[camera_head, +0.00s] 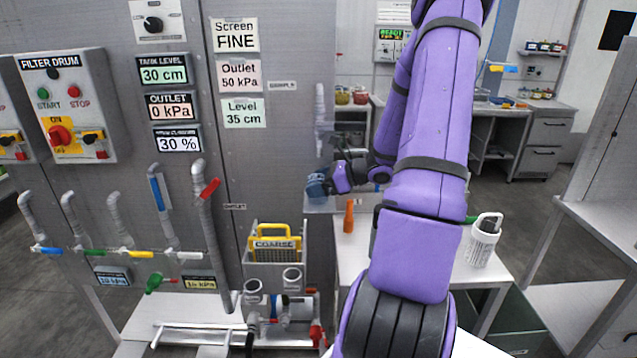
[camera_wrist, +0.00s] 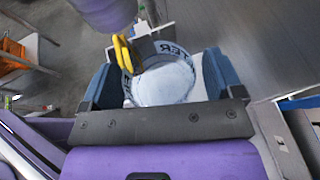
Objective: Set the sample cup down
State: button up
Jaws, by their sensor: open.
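The sample cup (camera_wrist: 165,85) shows in the wrist view as a round, pale vessel with dark lettering around its rim. It stands between the two blue fingers of my gripper (camera_wrist: 160,76). The jaws are open, with one finger on each side of the cup; I cannot tell whether either touches it. In the head view my gripper (camera_head: 318,185) is small and far off, beside the grey panel's right edge and over a narrow ledge (camera_head: 322,206). The cup cannot be made out there.
A yellow handle (camera_wrist: 123,53) is close to the cup's rim in the wrist view. An orange object (camera_head: 349,216) and a white lettered container (camera_head: 484,242) stand on the white table (camera_head: 440,265). My purple arm covers much of the table.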

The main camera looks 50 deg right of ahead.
jog(key=shift+r, duration=0.2)
jog(key=s+d+r, duration=0.1)
jog(key=s+d, duration=0.2)
jog(key=s, duration=0.3)
jog(key=s+d, duration=0.4)
jog(key=s, duration=0.3)
jog(key=w+a+r+n+g, duration=0.2)
jog(key=a+r+n+g, duration=0.5)
jog(key=a, duration=0.5)
jog(key=w+a+r+n+g, duration=0.25)
jog(key=a+r+n, duration=0.35)
jog(key=a+n, duration=0.45)
jog(key=s+a+r+n+t+h, duration=0.1)
jog(key=s+a+r+n+h, duration=0.2)
jog(key=s+a+r+n, duration=0.1)
jog(key=s+a+r+n+t+h, duration=0.1)
jog(key=s+a+r+n+h, duration=0.2)
jog(key=s+a+n, duration=0.3)
jog(key=a+r+n, duration=0.1)
jog(key=a+n, duration=0.2)
jog(key=a, duration=0.2)
jog(key=shift+r+t, duration=0.35)
jog(key=shift+r, duration=0.05)
